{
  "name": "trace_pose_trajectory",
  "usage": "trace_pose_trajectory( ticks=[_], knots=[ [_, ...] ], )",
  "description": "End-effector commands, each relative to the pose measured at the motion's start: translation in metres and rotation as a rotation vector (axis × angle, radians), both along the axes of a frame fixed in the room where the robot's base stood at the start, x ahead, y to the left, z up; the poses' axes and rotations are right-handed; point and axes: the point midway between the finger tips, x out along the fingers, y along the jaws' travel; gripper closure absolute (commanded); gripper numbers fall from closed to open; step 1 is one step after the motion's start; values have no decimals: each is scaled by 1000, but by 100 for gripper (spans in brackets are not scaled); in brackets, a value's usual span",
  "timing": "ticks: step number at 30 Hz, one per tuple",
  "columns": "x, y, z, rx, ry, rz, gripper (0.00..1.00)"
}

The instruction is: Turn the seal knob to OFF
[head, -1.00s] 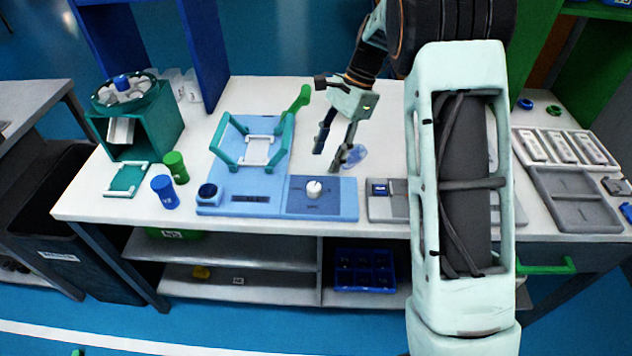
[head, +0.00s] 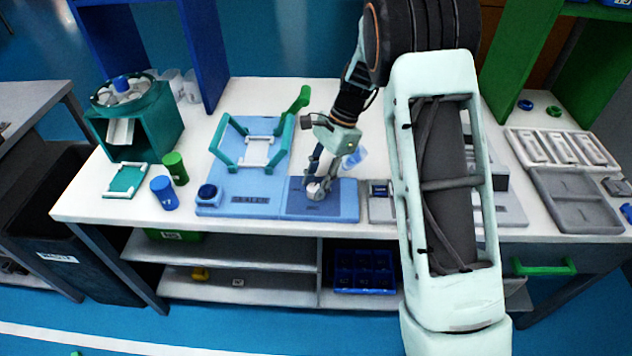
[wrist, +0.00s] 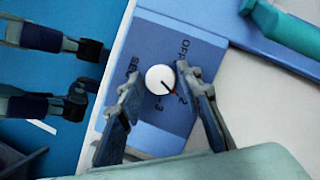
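The seal knob (head: 313,191) is a small white round knob on a blue panel (head: 343,208) at the front of the sealer (head: 240,205). In the wrist view, the knob (wrist: 158,80) has a dark and red pointer mark aimed to the lower right, close to the printed 2. The OFF label (wrist: 184,49) is printed above and right of it. My gripper (head: 319,178) is down at the knob. In the wrist view, my gripper (wrist: 159,76) is open, one finger on each side of the knob, with narrow gaps seeming to remain. Contact is hard to judge.
A teal frame (head: 222,150) stands on the sealer behind and left of the knob. A dark blue button (head: 207,192) is at its left front corner. Grey devices (head: 380,208) stand to the right, partly hidden by my arm. The table's front edge is close.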

Motion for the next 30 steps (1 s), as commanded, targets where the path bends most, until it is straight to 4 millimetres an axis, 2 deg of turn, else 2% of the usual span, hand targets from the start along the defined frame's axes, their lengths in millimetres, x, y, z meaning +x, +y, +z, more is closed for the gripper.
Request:
trace_pose_trajectory(
  ticks=[1, 6, 8, 20, 30],
  knots=[
    [0, 0, 0, 0, 0, 0, 75],
    [0, 0, 0, 0, 0, 0, 94],
    [0, 0, 0, 0, 0, 0, 98],
    [1, 0, 2, 0, 0, 89, 99],
    [3, 1, 2, -1, 0, 365, 99]
  ],
)
